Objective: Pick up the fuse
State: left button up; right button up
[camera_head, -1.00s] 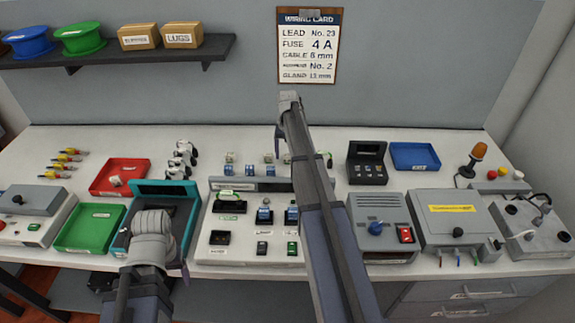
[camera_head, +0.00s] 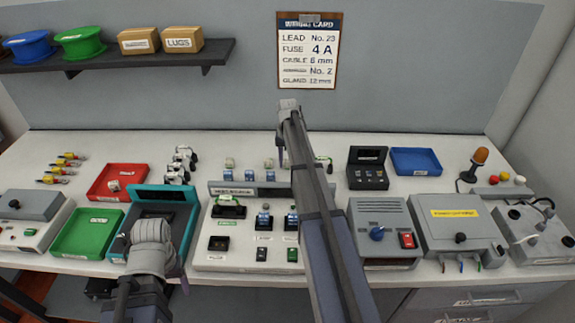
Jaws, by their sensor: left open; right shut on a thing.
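My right arm reaches up the middle of the view, and its gripper (camera_head: 282,154) points down at the back of the bench, beside a row of small parts. It is shut on a small part, but the arm and fingers hide it, so I cannot tell its rating. Two small blue-based parts (camera_head: 253,175) stand in that row left of the gripper, with pale ones (camera_head: 229,163) near them. The wiring card (camera_head: 308,50) on the wall reads FUSE 4 A. My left gripper (camera_head: 152,232) is open over the teal-edged tray (camera_head: 166,190); its fingers are mostly hidden.
A white fixture panel (camera_head: 217,252) with several sockets stands at the front centre. Red (camera_head: 97,195) and green (camera_head: 72,250) trays lie left. A black box (camera_head: 367,155), blue tray (camera_head: 420,172) and grey device (camera_head: 375,212) stand right of my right arm.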

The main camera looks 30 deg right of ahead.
grip_shut()
